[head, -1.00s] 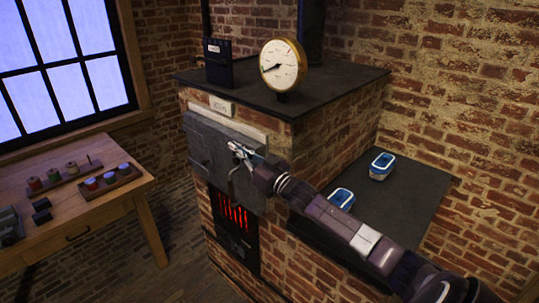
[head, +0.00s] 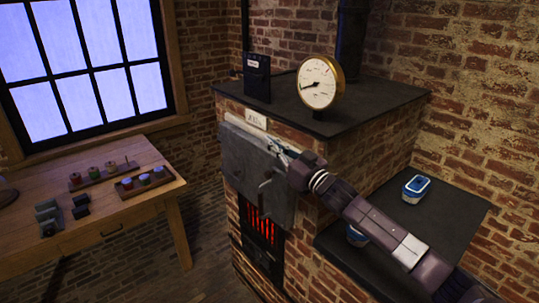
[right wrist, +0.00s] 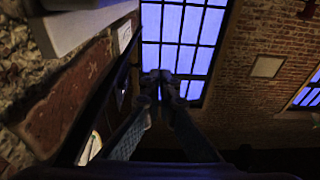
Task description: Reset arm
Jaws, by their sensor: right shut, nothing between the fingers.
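My right gripper (head: 279,152) is in front of the grey metal door (head: 250,165) of the brick stove, near the door's upper right part. In the right wrist view its fingers (right wrist: 160,78) are together with nothing between them, and the window shows behind them. In the head view I cannot tell whether the gripper touches the door. The door looks closed, and its handle (head: 265,184) hangs below the gripper. My left gripper is not in view.
A round gauge (head: 318,83) and a dark box (head: 257,77) stand on the stove top. Blue-and-white containers, one (head: 416,188) clear and one (head: 357,236) partly behind my arm, sit on the side ledge. A wooden table (head: 110,212) with small jars stands left. Red bars glow below the door.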

